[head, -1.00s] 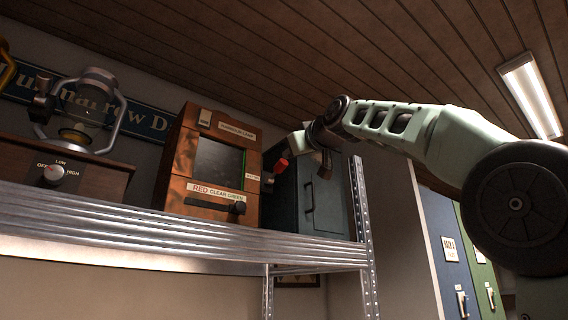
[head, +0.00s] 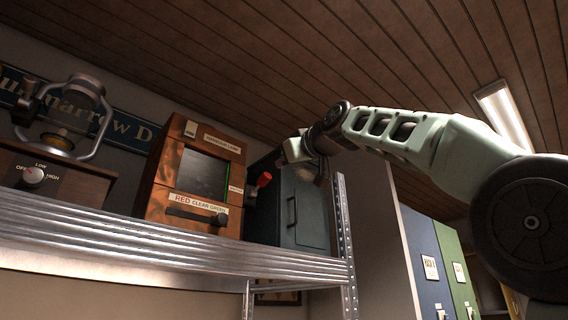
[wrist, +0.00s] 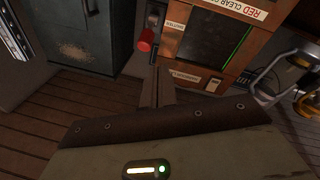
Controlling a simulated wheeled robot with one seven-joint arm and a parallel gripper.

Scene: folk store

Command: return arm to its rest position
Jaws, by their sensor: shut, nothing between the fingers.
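My arm reaches from the right side of the head view, above the shelf. My gripper (head: 300,152) is in front of the dark metal cabinet, above and to the right of the wooden lamp box. In the wrist view my gripper (wrist: 158,88) has its fingers together with nothing between them. The wooden box (head: 165,172), labelled "RED CLEAR GREEN", has a dark window and a black slider. A red knob (head: 264,179) on its right side is near my gripper but apart from it. The knob also shows in the wrist view (wrist: 146,40).
The metal shelf (head: 180,238) carries the box, the dark cabinet (head: 305,215) and a wooden base with a dial (head: 34,175) at left. A shelf post (head: 345,230) stands below my arm. Blue (head: 425,250) and green (head: 455,260) panels stand at right. A planked ceiling (head: 250,60) is overhead.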

